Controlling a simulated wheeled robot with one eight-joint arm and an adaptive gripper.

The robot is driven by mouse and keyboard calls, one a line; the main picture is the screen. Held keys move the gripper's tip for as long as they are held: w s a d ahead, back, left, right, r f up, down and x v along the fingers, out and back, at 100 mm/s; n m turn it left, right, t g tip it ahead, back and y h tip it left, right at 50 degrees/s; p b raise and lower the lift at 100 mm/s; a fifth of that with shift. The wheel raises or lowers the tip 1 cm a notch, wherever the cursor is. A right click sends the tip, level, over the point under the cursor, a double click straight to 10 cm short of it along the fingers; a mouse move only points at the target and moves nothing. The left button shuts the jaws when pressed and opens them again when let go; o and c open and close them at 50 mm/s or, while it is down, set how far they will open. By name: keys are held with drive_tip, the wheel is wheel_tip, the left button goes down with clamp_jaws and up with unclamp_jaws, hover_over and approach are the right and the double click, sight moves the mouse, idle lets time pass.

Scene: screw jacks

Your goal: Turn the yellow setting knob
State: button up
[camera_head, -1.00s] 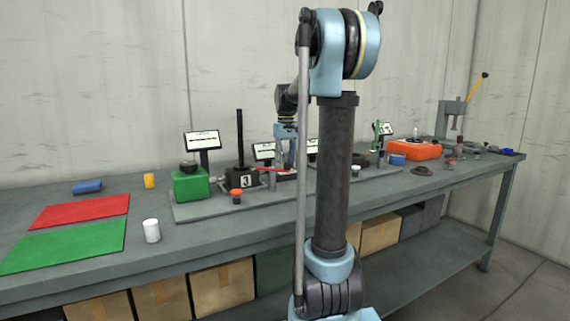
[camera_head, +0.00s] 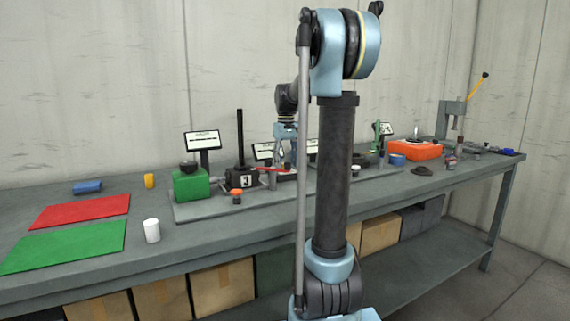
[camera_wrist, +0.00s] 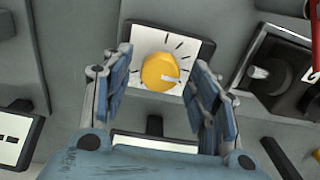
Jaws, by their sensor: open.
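The yellow setting knob (camera_wrist: 160,72) shows in the wrist view as a round yellow disc with a pale pointer mark toward its right side. It sits on a white dial plate (camera_wrist: 188,46) with black tick marks. My gripper (camera_wrist: 160,80) is open, with one blue finger on each side of the knob and visible gaps between them and it. How far the fingertips are above the knob is hard to tell. In the head view my gripper (camera_head: 286,150) is over the bench behind my arm, and the knob is hidden there.
In the wrist view a black unit with a grey knob (camera_wrist: 262,72) and a red lever (camera_wrist: 290,36) lies to the right. In the head view a green block (camera_head: 191,184), a black screw jack (camera_head: 241,178) and an orange case (camera_head: 415,149) stand on the bench (camera_head: 200,235).

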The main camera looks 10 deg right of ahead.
wheel_tip(320, 180, up, 12)
idle(0.6)
